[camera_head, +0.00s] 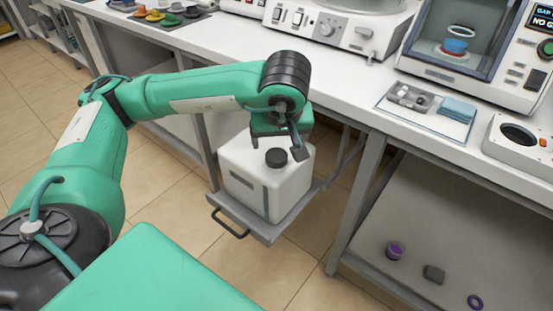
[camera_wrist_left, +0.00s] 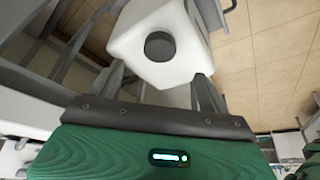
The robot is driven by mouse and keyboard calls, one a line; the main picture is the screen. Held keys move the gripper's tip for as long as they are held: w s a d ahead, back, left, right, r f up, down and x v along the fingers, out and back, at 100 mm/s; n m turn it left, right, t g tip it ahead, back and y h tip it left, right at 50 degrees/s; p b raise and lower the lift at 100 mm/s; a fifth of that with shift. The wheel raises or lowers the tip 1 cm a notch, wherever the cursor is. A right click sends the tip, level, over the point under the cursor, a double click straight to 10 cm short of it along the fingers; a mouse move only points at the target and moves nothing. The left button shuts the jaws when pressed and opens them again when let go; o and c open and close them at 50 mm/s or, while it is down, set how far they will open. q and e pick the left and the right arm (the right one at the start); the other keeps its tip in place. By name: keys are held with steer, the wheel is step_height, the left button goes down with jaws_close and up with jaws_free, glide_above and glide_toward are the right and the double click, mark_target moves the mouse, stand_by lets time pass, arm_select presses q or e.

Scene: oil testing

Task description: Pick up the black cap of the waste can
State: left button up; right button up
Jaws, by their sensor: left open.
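The white waste can (camera_head: 268,183) stands upright on a grey pull-out shelf under the bench. Its round black cap (camera_head: 276,158) sits on top of it. My left gripper (camera_head: 277,147) is open and empty just above the cap, with its fingers pointing down. In the left wrist view the cap (camera_wrist_left: 160,46) lies beyond the open fingers (camera_wrist_left: 160,82), roughly between their lines and apart from them. The can (camera_wrist_left: 185,67) fills the upper middle there. My right gripper is not in view.
The white bench (camera_head: 340,82) runs behind and beside the can, with instruments on top. A tray (camera_head: 465,130) with a blue cloth lies at the right. The shelf's handle (camera_head: 229,226) sticks out in front. Small objects lie on a lower shelf (camera_head: 400,285).

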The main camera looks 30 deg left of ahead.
mark_target(276, 155)
arm_select(q)
steer(key=x, duration=0.4)
steer(key=b+x, duration=0.1)
steer(key=x, duration=0.3)
steer(key=shift+w+a+f, duration=0.1)
steer(key=shift+w+a, duration=0.1)
steer(key=shift+a, duration=0.05)
steer(key=shift+w+f, duration=0.15)
steer(key=shift+f, duration=0.1)
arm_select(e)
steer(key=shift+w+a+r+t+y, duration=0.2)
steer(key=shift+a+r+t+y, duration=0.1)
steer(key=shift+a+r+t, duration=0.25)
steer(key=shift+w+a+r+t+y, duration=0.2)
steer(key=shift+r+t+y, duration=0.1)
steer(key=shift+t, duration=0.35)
arm_select(q)
steer(key=shift+c, duration=0.4)
steer(key=c, duration=0.9)
